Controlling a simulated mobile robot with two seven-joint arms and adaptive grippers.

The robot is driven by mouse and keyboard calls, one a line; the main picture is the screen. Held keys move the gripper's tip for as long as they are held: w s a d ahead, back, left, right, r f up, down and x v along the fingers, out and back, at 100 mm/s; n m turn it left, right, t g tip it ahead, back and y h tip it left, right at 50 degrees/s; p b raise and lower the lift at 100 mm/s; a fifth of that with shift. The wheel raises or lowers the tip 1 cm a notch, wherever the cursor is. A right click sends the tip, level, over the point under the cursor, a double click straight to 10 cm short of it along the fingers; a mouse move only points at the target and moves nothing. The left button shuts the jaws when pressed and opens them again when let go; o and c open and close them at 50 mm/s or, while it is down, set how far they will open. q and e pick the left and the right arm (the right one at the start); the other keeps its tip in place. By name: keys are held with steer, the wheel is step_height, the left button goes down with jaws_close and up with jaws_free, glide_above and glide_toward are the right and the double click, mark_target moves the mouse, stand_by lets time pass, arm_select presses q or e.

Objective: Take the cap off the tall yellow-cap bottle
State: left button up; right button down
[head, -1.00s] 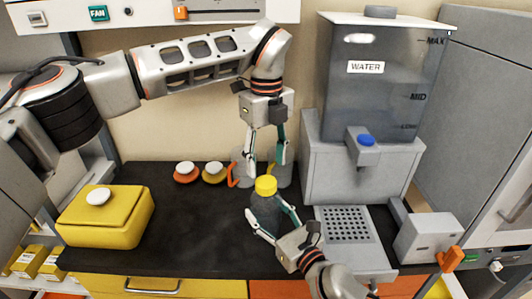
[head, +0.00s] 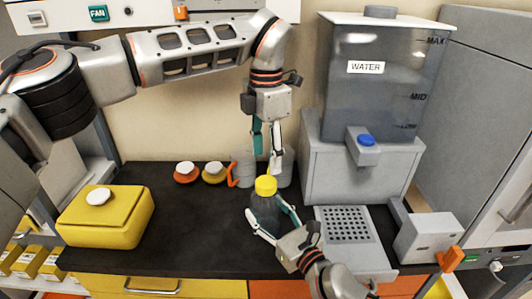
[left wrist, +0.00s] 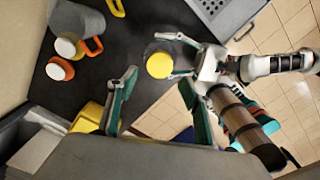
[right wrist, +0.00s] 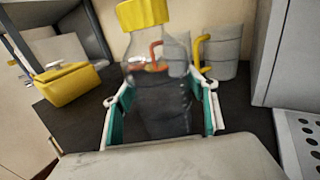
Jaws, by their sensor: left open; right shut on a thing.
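The tall bottle (head: 266,212) stands upright on the black counter, dark and see-through, with its yellow cap (head: 266,186) on top. My right gripper (head: 272,222) is shut around the bottle's body from the front right; the right wrist view shows the bottle (right wrist: 158,100) between its fingers and the cap (right wrist: 143,13) above. My left gripper (head: 267,163) is open and points down just above and behind the cap, not touching it as far as I can see. In the left wrist view the cap (left wrist: 160,65) lies beyond and between the open fingers.
Two grey mugs (head: 241,165) with coloured handles stand close behind the bottle. Two small white-capped jars (head: 186,173) stand behind left. A yellow box (head: 105,218) is at left. The water dispenser (head: 365,165) and its drip grate (head: 347,226) are at right. The counter between box and bottle is clear.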

mark_target(266, 182)
arm_select(q)
steer(key=shift+m, duration=0.6)
steer(key=shift+f, duration=3.95)
steer(key=c, duration=1.1)
steer(key=n, duration=0.6)
steer(key=shift+r, duration=0.3)
steer(key=shift+r, duration=0.8)
